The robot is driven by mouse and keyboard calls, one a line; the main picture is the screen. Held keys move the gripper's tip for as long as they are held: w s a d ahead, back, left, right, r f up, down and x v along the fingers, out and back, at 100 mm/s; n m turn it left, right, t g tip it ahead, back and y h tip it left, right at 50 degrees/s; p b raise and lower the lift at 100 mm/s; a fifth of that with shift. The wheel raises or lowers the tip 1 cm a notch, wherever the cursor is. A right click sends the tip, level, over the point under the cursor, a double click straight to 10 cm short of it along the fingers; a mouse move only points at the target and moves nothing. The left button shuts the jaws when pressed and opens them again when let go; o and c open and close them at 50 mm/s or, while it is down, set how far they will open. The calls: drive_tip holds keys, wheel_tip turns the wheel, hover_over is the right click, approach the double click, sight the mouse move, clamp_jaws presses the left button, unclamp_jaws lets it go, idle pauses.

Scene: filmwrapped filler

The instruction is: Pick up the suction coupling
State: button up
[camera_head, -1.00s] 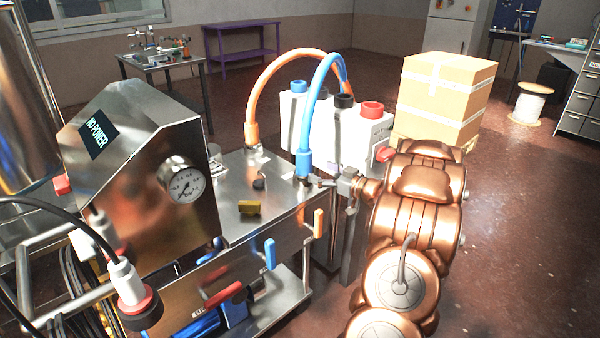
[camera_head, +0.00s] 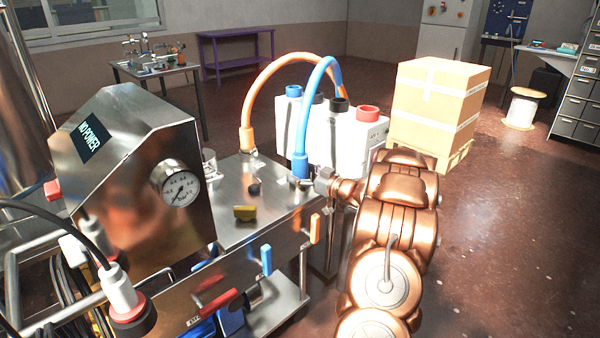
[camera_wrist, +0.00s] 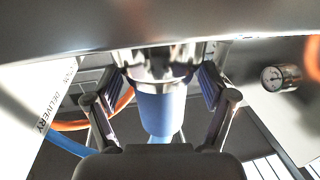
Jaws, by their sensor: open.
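The suction coupling, which I take to be the blue one (camera_head: 300,163), stands upright on the steel top at the end of the blue hose (camera_head: 319,92). In the wrist view this blue coupling (camera_wrist: 160,108) sits between my two fingers, with a shiny metal collar at its top edge. My gripper (camera_wrist: 161,88) is open, with one finger on each side of it. Gaps show between the pads and the blue body. In the head view my gripper (camera_head: 317,181) is just right of the coupling, its fingertips hard to make out.
An orange hose (camera_head: 262,84) ends in an orange coupling close to the left. White containers (camera_head: 340,140) stand right behind. A gauge (camera_head: 180,186) is on the steel housing. Boxes (camera_head: 437,105) stand behind my arm.

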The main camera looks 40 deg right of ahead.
drive_tip(key=shift+w, duration=0.15)
clamp_jaws()
idle(0.7)
